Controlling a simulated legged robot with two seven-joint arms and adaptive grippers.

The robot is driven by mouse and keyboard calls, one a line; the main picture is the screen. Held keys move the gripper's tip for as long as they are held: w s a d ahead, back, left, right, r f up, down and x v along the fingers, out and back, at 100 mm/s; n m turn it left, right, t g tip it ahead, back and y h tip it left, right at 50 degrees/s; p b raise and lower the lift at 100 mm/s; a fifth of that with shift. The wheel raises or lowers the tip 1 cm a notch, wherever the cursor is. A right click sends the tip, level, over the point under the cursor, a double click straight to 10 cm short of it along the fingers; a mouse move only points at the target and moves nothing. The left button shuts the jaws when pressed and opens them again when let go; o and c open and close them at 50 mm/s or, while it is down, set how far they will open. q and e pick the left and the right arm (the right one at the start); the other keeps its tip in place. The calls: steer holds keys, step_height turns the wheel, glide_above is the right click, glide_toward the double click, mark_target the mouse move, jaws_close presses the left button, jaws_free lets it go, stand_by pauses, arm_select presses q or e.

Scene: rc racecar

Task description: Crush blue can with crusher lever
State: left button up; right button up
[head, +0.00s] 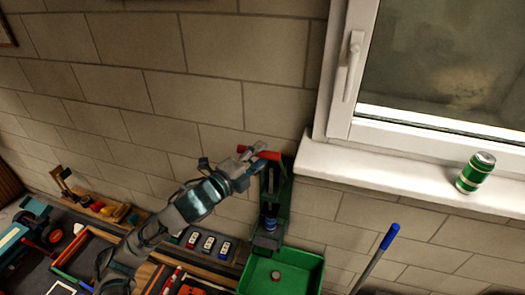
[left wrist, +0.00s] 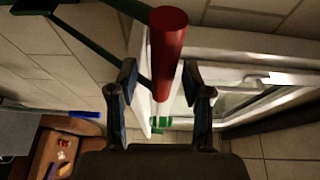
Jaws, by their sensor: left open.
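The green can crusher (head: 287,188) is on the wall left of the window. Its lever has a red handle (head: 268,155) at the top, and this also shows large in the left wrist view (left wrist: 168,50). A small blue can (head: 269,224) stands upright low in the crusher. My left gripper (head: 250,155) is at the red handle. In the left wrist view its open fingers (left wrist: 162,85) lie either side of the handle's line. Whether they touch it I cannot tell. My right gripper is out of both views.
A green bin (head: 312,270) with a small reddish piece inside is below the crusher. A green can (head: 476,173) stands on the white windowsill (head: 390,176). A blue-tipped stick (head: 389,237) leans at the right. Tools and toy cars crowd the bench at lower left.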

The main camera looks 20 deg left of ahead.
arm_select(q)
steer(key=shift+x, duration=0.85)
steer(key=shift+s, duration=0.1)
jaws_close()
steer(key=shift+f, duration=0.1)
